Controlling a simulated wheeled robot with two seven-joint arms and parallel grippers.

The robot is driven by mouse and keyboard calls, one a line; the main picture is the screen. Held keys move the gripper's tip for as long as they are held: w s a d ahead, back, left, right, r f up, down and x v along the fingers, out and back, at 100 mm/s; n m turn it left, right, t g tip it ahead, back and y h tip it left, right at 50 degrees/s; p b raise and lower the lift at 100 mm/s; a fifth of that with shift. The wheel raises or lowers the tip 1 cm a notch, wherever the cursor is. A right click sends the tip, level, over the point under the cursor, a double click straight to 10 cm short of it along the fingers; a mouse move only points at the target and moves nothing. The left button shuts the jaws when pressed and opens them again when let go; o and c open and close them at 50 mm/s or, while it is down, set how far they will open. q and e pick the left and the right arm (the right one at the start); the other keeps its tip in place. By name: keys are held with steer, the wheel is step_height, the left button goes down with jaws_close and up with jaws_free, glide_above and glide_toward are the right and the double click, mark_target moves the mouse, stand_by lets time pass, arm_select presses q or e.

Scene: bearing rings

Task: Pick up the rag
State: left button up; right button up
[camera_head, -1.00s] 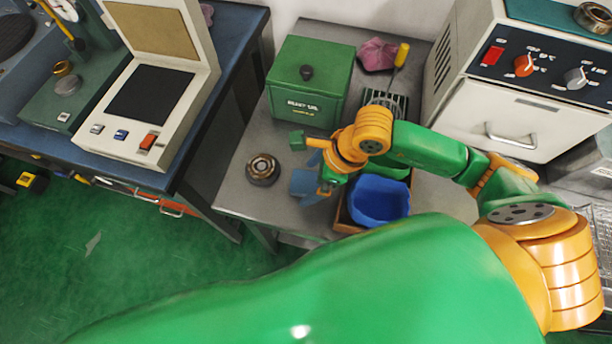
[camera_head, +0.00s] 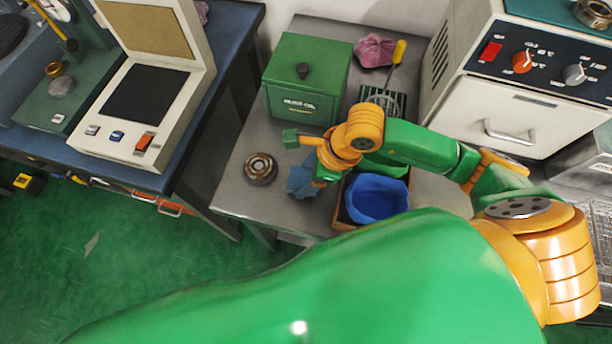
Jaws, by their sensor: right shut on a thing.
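A blue-grey rag (camera_head: 299,181) lies bunched on the grey bench, between the bearing ring and the wooden box. My right gripper (camera_head: 317,181) reaches down to it from the right and is shut on the rag's right side. The fingertips are small and partly hidden by my wrist and the cloth. I cannot tell whether the rag is clear of the bench. A second, mauve rag (camera_head: 374,50) lies crumpled at the back of the bench. My left gripper is not in view.
A bearing ring (camera_head: 260,169) lies left of the gripper. A green box (camera_head: 305,79) stands behind. A wooden box with a blue liner (camera_head: 376,198) is close on the right. A yellow-handled tool (camera_head: 399,51) and a white oven (camera_head: 520,115) stand farther back.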

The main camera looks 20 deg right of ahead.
steer(key=s+r, duration=0.1)
steer(key=r, duration=0.1)
steer(key=s+r, duration=0.1)
steer(key=r, duration=0.1)
steer(key=s+r, duration=0.1)
steer(key=r, duration=0.1)
steer(key=r+p, duration=0.1)
steer(key=p, duration=0.1)
steer(key=s+r+p, duration=0.1)
steer(key=r+p, duration=0.1)
steer(key=shift+s+p, duration=0.1)
steer(key=shift+p, duration=0.25)
steer(key=shift+c, duration=0.7)
steer(key=s+r+p, duration=0.3)
steer(key=s+p, duration=0.6)
steer(key=p, duration=0.3)
steer(key=shift+s, duration=0.4)
